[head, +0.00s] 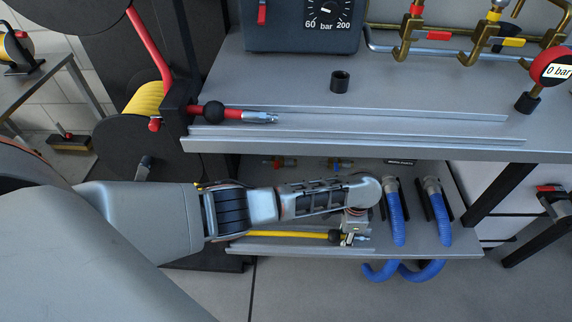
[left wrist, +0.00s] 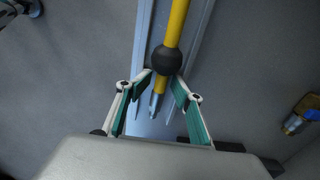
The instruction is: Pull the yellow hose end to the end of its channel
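The yellow hose (head: 290,234) lies along its metal channel (head: 300,250) on the lower shelf. Its end carries a black ball (head: 335,237) and a silver fitting (head: 363,238), near the channel's right end. In the left wrist view the black ball (left wrist: 166,60) and the fitting (left wrist: 157,103) show between the rails. My left gripper (head: 347,240) is over the hose end. In the left wrist view its fingers (left wrist: 163,84) are spread, one on each side of the hose end just past the ball. Whether they touch it is unclear. My right gripper is not in view.
Two blue hoses (head: 396,220) (head: 441,218) stand on the lower shelf right of my gripper. The upper shelf (head: 430,140) overhangs the lower one and holds a red hose end (head: 235,114) in its own channel. A brass fitting (left wrist: 303,114) lies to the right in the wrist view.

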